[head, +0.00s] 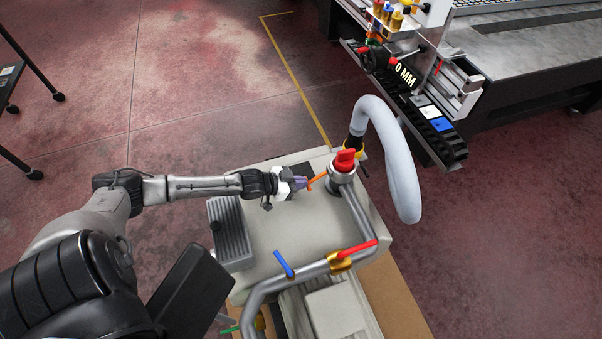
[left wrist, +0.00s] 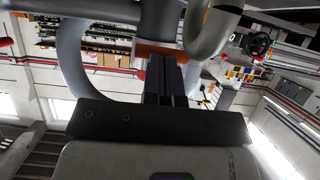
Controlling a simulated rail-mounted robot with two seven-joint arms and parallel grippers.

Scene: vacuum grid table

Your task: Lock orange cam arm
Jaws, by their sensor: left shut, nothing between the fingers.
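The orange cam arm (head: 317,181) is a short, thin lever beside the upright metal pipe fitting, below the red knob. It slants up toward the fitting. My left gripper (head: 302,184) comes in from the left with its fingertips at the arm's outer end. Its fingers are shut with nothing between them. In the left wrist view, the dark shut fingers (left wrist: 165,78) point up at the orange cam arm (left wrist: 155,48), which lies across behind their tips. I cannot tell whether they touch it. My right gripper is not in view.
A red knob (head: 345,160) tops the fitting, and a thick grey hose (head: 404,165) loops at its right. A pipe with a red handle (head: 360,248) and a blue handle (head: 284,263) runs in front. A grey pedal-like block (head: 231,232) sits at left.

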